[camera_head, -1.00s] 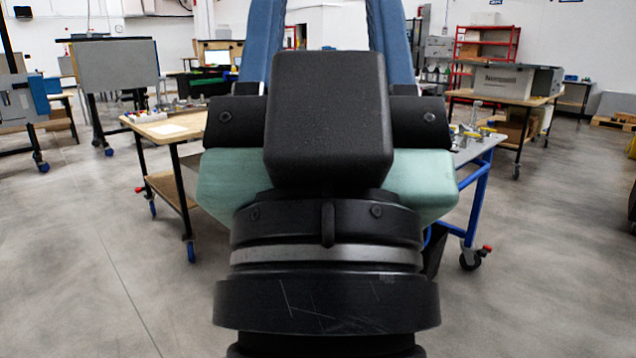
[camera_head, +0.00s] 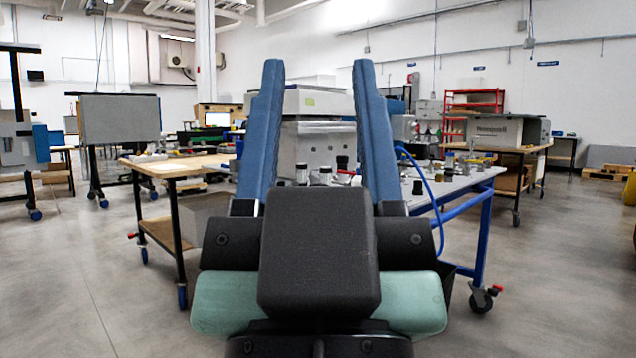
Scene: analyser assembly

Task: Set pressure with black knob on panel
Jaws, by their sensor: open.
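My gripper (camera_head: 317,65) is in the middle of the head view, its two long blue fingers upright and spread apart, with nothing between them. Beyond them, seen through the gap, is a light grey metal panel (camera_head: 312,150) with a row of small dark spots. A small black knob-like part (camera_head: 342,163) shows in front of the panel's lower right, near the right finger. I cannot tell for sure whether it is the black pressure knob. My gripper body hides what lies lower, and the fingers hide the panel's sides. No contact shows.
A metal-topped table (camera_head: 470,180) with blue legs holds several small fittings on the right. A wooden-topped table (camera_head: 165,166) stands to the left. A grey board on wheels (camera_head: 118,118) and a red shelf (camera_head: 474,100) are farther back. Concrete floor (camera_head: 85,280) is open at left.

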